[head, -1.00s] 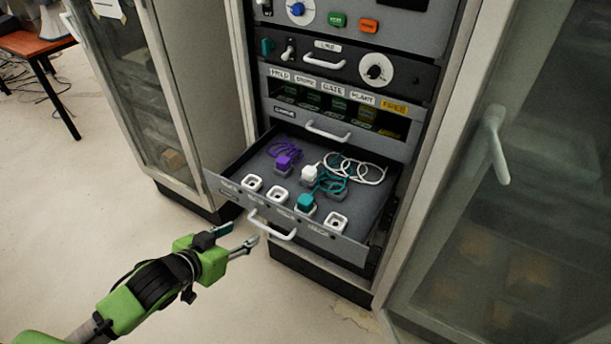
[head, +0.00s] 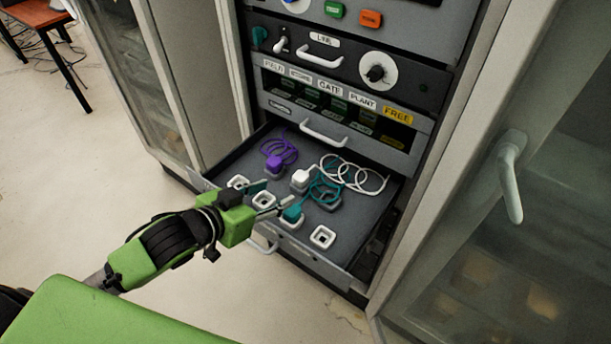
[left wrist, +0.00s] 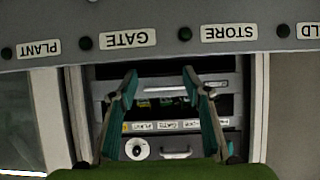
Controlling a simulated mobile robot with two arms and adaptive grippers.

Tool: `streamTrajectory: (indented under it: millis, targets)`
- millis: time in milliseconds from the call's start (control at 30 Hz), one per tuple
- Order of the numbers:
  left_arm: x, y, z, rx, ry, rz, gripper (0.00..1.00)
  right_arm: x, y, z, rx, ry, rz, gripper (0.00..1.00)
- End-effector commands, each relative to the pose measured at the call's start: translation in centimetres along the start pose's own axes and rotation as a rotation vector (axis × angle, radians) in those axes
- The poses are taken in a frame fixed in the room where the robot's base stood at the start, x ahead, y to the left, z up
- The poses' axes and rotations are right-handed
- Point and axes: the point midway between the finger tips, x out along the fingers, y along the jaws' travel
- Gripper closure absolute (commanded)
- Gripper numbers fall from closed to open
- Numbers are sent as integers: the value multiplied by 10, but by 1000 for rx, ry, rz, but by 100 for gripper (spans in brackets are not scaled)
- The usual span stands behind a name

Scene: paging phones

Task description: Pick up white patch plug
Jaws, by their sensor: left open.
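The white patch plug (head: 300,177) stands on a small grey holder inside the open drawer (head: 215,176). Its white cord (head: 362,178) lies in loops to the right. My left gripper (head: 275,198) is over the drawer's front part, in front of the white plug and apart from it. Its fingers are open and empty, and both show in the left wrist view (left wrist: 160,80). The white plug cannot be made out in the left wrist view. My right gripper is not in view.
A teal plug (head: 292,214) sits close to my left fingertips, its cord beside the white one. A purple plug (head: 274,162) stands behind left. White sockets (head: 322,237) line the drawer front. Labelled panels rise behind, and a glass cabinet door (head: 540,220) stands open at right.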

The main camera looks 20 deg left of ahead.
Motion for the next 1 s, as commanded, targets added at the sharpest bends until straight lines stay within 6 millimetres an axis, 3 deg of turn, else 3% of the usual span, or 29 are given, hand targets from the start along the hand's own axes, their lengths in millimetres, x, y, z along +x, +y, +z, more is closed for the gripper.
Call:
streamTrajectory:
  millis: [300, 633, 1000]
  targets:
    - [56, -1, -2, -1, 2, -1, 56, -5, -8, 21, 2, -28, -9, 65]
    - [81, -3, -2, 1, 0, -1, 56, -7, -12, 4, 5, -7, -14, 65]
    - [122, -7, -3, 2, 0, 1, 56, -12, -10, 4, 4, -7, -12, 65]
